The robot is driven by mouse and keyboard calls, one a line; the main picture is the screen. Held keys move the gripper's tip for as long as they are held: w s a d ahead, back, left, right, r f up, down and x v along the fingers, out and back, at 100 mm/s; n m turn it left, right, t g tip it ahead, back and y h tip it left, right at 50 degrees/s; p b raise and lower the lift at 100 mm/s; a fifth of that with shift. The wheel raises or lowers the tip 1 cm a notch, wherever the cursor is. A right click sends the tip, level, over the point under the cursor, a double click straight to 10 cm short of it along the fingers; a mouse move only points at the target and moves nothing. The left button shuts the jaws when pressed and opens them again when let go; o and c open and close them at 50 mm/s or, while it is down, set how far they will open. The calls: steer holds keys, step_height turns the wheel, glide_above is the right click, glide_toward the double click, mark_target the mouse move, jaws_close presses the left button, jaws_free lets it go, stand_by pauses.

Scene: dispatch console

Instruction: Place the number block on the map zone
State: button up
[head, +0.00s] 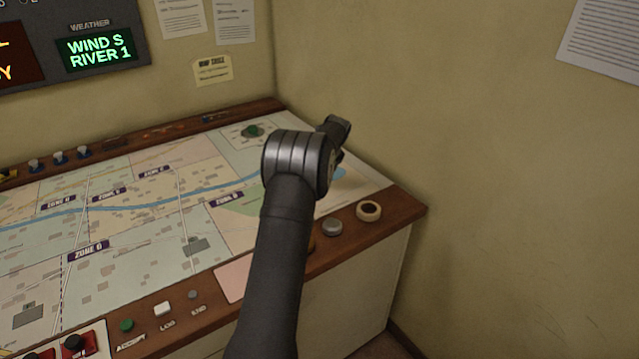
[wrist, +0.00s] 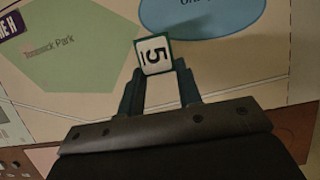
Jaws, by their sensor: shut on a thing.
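The number block (wrist: 154,55) is a small white block with a dark 5 and green edges. In the wrist view it sits between the fingertips of my gripper (wrist: 158,76), which is shut on it. The map (head: 150,240) covers the sloping console top, with several zones under purple labels. In the wrist view the map (wrist: 105,110) lies under the block, between a green park patch (wrist: 80,50) and a blue patch (wrist: 200,12). I cannot tell whether the block touches the map. In the head view my arm hides the block.
A wooden rim (head: 400,212) edges the console, with a round cream ring (head: 368,210) and a grey knob (head: 332,228) on the front right. Buttons, including a green one (head: 126,325), line the front. A green-topped piece (head: 253,131) is at the back. A wall stands close on the right.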

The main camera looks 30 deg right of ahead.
steer(key=shift+f, duration=1.7)
steer(key=shift+f, duration=0.15)
steer(key=o, duration=1)
steer(key=shift+c, duration=0.2)
steer(key=shift+r, duration=0.2)
steer(key=v, duration=1.2)
